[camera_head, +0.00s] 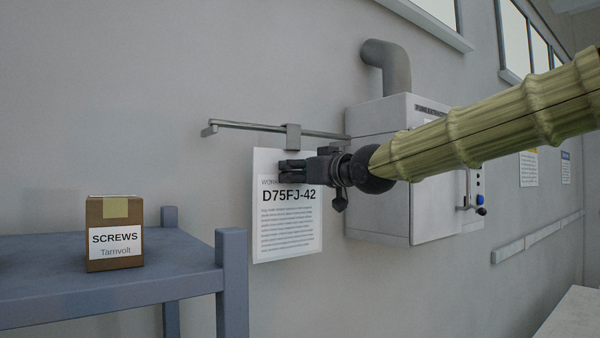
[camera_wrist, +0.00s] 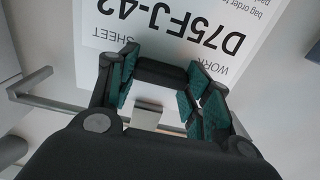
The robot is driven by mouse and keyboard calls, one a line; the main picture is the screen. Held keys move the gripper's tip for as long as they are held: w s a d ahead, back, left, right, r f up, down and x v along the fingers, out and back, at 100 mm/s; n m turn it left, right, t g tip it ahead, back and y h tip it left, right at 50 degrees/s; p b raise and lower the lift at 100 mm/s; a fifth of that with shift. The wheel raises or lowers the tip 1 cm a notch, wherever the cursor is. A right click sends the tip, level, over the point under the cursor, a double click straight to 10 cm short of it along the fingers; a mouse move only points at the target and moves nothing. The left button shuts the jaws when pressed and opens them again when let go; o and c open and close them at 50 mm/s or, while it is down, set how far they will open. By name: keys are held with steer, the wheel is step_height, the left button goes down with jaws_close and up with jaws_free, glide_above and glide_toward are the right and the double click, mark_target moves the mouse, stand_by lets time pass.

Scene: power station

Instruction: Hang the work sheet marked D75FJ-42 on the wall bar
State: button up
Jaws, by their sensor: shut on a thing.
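The white work sheet marked D75FJ-42 (camera_head: 287,235) hangs upright in front of the wall in the head view. It also shows upside down in the wrist view (camera_wrist: 190,35). My gripper (camera_head: 290,169) is shut at the sheet's top edge, on a dark block between the fingertips (camera_wrist: 160,74). A grey hook (camera_head: 293,137) rises from the sheet's top and overlaps the wall bar (camera_head: 245,125). It shows in the wrist view too (camera_wrist: 146,115). I cannot tell whether the hook rests on the bar. My gripper hides part of the sheet's upper text.
A grey wall cabinet (camera_head: 380,190) with a pipe (camera_head: 388,65) stands close at the bar's right end. A blue-grey shelf (camera_head: 180,275) at lower left holds a brown SCREWS box (camera_head: 115,262). The wall left of the bar is clear.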

steer(key=o, duration=1.6)
steer(key=v, duration=0.7)
steer(key=shift+s+d, duration=0.15)
steer(key=shift+d, duration=0.05)
